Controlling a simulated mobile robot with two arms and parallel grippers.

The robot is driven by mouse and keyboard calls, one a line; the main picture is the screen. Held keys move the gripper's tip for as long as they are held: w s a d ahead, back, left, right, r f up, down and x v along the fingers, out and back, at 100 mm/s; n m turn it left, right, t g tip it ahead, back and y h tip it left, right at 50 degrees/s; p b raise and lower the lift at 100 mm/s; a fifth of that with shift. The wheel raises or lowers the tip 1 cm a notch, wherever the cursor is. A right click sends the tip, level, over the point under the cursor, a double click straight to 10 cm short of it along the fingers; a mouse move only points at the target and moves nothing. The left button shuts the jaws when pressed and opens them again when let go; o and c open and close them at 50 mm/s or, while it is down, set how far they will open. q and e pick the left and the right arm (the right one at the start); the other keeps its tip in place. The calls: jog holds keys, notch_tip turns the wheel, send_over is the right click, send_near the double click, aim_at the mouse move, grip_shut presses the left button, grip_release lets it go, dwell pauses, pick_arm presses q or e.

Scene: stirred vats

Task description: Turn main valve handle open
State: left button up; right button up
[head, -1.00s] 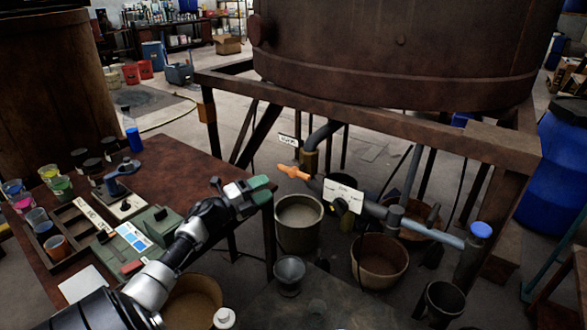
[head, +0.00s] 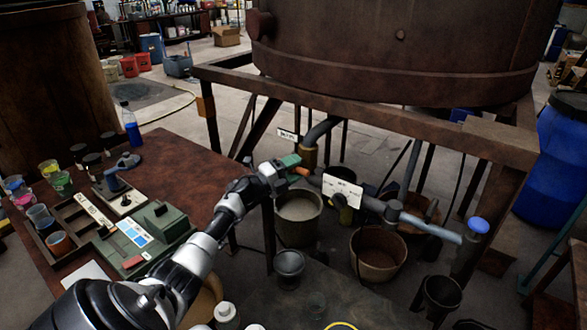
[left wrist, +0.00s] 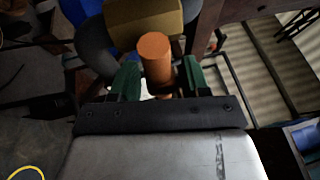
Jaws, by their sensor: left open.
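The main valve handle (head: 300,171) is orange and sits on the grey pipework below the big rusty vat. In the head view, my left gripper (head: 289,164) is at the handle and hides most of it. In the left wrist view, the orange handle (left wrist: 155,57) stands between and just beyond the green fingertips of my left gripper (left wrist: 159,82). The gripper is open, with a finger on each side of the handle. I cannot tell whether either finger touches it. My right gripper is in neither view.
A rusty vat (head: 400,50) stands on a steel frame (head: 370,112) above the pipe. Buckets, one of them grey (head: 298,222), stand on the floor below. A brown table (head: 175,160) with cups and a green device (head: 150,235) is at left. A white label (head: 342,190) hangs on the pipe.

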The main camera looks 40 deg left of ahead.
pick_arm(q)
grip_shut()
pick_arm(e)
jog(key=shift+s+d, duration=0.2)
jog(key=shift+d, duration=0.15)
